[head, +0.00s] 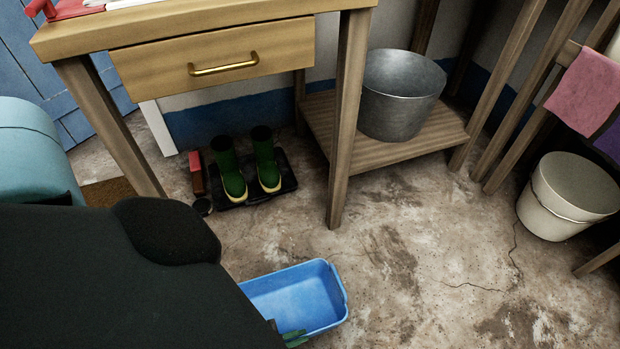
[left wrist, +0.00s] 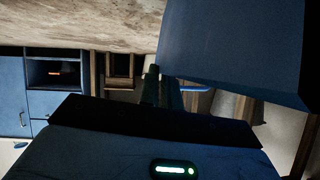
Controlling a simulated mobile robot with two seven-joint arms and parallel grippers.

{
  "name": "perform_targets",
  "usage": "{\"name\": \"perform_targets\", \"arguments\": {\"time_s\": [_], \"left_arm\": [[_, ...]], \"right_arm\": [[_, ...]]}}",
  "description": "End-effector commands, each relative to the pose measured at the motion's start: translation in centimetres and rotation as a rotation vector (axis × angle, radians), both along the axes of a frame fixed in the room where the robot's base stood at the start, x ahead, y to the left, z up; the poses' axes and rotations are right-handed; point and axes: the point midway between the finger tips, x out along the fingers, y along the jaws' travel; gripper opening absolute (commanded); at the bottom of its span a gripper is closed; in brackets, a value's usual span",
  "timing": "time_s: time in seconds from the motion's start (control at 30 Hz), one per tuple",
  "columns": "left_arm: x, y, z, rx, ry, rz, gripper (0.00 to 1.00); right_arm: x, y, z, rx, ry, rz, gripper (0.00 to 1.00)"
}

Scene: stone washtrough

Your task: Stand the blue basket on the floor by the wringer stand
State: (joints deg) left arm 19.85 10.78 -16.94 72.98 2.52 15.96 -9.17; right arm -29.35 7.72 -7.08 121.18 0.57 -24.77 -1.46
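The blue basket (head: 318,288) is a rectangular open tub at the bottom middle of the head view, above or at the floor; its left part is hidden behind my dark left arm. My left gripper (head: 294,338) shows only as green tips at its near rim. In the left wrist view the basket (left wrist: 235,50) fills the upper right, and my fingers (left wrist: 162,90) are close together at its edge, apparently shut on it. A wooden frame (head: 533,75) at the right, with hanging cloths, may be the wringer stand. My right gripper is not in view.
A white bucket (head: 560,200) stands at the right. A metal tub (head: 400,95) sits on a low wooden shelf (head: 425,140). Green boots (head: 248,165) stand on a black tray below a drawer table (head: 215,60). The floor between basket and bucket is clear.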

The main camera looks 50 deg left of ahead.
Motion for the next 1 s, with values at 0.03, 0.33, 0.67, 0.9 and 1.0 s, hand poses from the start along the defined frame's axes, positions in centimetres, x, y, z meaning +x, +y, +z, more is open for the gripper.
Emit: {"name": "perform_targets", "arguments": {"time_s": [0.03, 0.33, 0.67, 0.9, 1.0], "left_arm": [[0.8, -0.8, -0.1, -0.002, -0.005, 0.001, 0.0], [2.0, -2.4, -0.2, 0.002, -0.003, -0.001, 0.0], [2.0, -2.3, -2.7, 0.002, 0.0, -0.001, 0.0], [2.0, -2.3, -3.8, 0.001, -0.003, 0.0, 0.0], [2.0, -2.3, -3.7, 0.001, -0.004, -0.001, 0.0]], "right_arm": [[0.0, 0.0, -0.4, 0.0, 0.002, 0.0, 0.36], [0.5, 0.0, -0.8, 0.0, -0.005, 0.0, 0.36], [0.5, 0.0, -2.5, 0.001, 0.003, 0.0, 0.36], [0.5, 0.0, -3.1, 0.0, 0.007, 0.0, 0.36], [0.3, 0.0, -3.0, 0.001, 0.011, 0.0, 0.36]]}}
